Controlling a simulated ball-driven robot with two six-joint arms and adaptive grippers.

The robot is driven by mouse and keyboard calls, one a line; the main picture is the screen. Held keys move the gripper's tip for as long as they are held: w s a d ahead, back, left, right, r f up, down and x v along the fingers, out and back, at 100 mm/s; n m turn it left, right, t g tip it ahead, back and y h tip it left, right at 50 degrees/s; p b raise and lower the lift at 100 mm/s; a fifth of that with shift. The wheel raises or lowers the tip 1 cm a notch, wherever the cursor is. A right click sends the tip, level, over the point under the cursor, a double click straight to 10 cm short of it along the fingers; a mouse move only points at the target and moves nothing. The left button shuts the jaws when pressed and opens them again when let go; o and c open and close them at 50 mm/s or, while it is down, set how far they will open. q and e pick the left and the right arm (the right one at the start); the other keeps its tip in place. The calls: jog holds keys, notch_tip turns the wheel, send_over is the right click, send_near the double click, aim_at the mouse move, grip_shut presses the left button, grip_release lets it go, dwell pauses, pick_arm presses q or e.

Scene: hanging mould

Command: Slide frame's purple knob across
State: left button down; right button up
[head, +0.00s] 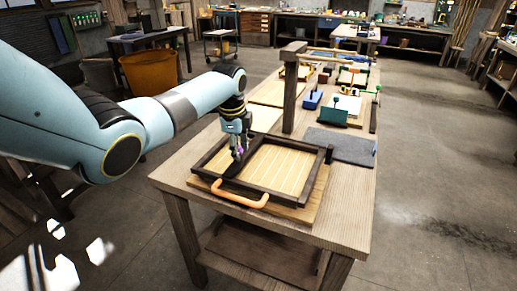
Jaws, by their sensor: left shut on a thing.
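The dark wooden frame (279,197) lies on a lighter board on the workbench, with pale slats inside it. An orange curved handle (240,198) sits at its front edge. My left gripper (237,158) points down at the frame's left side and is shut on the purple knob (241,150), of which only a small bit shows between the fingers. The rest of the knob is hidden by the gripper. My right gripper is not in view.
A wooden post (290,95) rises from the bench behind the frame. A grey mat (341,146) lies to the right of it. Blue and green blocks and other items stand farther back. The bench's front right corner is clear.

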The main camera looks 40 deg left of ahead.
pick_arm(q)
jog(key=a, duration=0.2)
jog(key=s+a, duration=0.1)
jog(key=a, duration=0.4)
jog(key=shift+s+a+b, duration=0.3)
jog(key=shift+s+a, duration=0.05)
jog(key=shift+s, duration=0.05)
jog(key=shift+a, duration=0.25)
jog(key=c, duration=1)
grip_release()
jog(key=shift+s+a, duration=0.1)
jog(key=shift+a, duration=0.1)
jog(key=shift+d, duration=0.15)
jog(key=r, duration=0.4)
jog(key=s+r, duration=0.1)
jog(key=r, duration=0.3)
jog(key=s+d+r, duration=0.1)
jog(key=r, duration=0.2)
jog(key=shift+r, duration=0.4)
jog(key=shift+f, duration=0.1)
